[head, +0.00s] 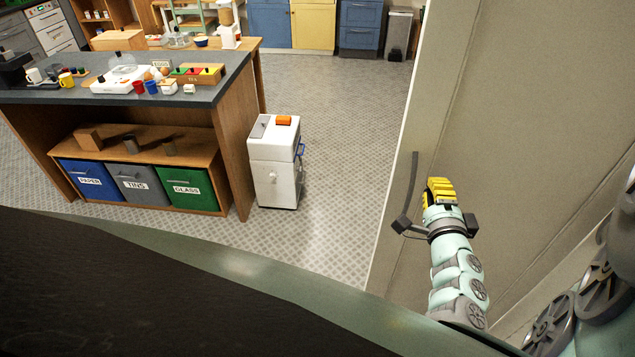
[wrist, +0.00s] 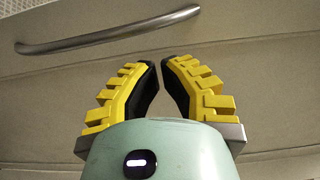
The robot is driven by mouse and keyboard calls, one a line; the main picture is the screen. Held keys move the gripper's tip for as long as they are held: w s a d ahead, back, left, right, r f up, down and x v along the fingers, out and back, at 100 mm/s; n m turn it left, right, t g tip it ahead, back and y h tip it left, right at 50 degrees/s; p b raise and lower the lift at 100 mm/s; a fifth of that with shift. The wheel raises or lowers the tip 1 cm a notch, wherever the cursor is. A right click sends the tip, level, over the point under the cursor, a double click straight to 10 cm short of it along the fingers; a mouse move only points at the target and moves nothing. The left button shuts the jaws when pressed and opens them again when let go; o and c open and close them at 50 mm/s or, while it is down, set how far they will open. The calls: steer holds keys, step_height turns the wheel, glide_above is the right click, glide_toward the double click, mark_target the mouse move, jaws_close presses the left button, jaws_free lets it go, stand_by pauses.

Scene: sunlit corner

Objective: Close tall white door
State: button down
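The tall white door (head: 540,130) fills the right side of the head view as a pale panel, its long free edge running down toward the floor. It also fills the wrist view (wrist: 270,80). A dark bar handle (head: 411,190) is on the door near that edge. In the wrist view the handle (wrist: 108,33) is a grey, slightly curved bar beyond the fingertips, toward the upper left. My gripper (head: 439,186) has yellow ridged fingers and is close to the door, beside the handle. The fingertips (wrist: 158,62) are apart with nothing between them. They do not visibly touch the handle.
A white wheeled cabinet (head: 277,165) stands on the patterned floor left of the door. Beyond it is a dark-topped counter (head: 190,98) with small items and blue, grey and green bins below. Floor (head: 345,150) between cabinet and door is clear. Cupboards line the back.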

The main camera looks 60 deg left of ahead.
mark_target(428, 170)
steer(key=shift+x, duration=2.4)
steer(key=shift+a+b, duration=0.15)
steer(key=shift+b, duration=0.15)
